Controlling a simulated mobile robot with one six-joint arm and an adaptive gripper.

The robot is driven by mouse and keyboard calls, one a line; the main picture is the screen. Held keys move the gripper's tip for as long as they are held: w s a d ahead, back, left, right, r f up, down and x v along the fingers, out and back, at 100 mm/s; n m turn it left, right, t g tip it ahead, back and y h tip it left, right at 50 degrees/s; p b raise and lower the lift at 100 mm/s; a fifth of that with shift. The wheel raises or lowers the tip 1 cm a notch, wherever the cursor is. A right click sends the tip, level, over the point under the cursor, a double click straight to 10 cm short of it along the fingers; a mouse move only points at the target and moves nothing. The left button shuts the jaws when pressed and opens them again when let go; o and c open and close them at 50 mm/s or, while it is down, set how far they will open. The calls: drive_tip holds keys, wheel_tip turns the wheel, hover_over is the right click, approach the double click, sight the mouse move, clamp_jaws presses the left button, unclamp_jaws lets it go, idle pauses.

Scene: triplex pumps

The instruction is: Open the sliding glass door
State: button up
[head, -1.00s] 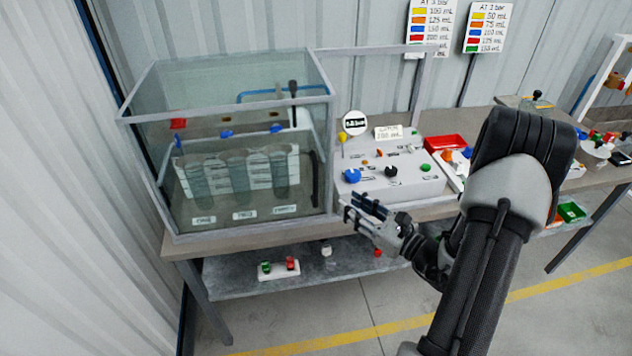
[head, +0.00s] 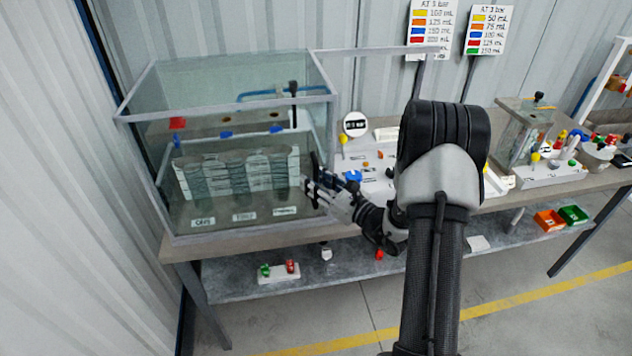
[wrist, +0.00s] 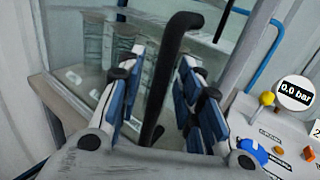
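The glass cabinet (head: 235,95) stands on the left of the bench, its glass front (head: 170,215) closing off the containers inside. A black upright bar handle (head: 316,163) is at the right end of this front. In the wrist view the handle (wrist: 163,70) runs through the space between my fingers. My gripper (head: 310,186) is at the handle, its fingers apart. In the wrist view my gripper (wrist: 160,95) is open, one blue-padded finger on each side of the handle, with gaps visible. Whether any finger touches the bar further down, I cannot tell.
A grey frame (head: 372,50) extends right from the cabinet. A white control box (wrist: 285,125) with knobs and a round gauge (wrist: 294,92) stands right of the handle, partly behind my arm. Several labelled containers (head: 240,172) stand inside. A lower shelf (head: 225,280) is beneath.

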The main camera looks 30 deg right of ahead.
drive_tip(key=shift+c, duration=0.3)
clamp_jaws()
idle(0.4)
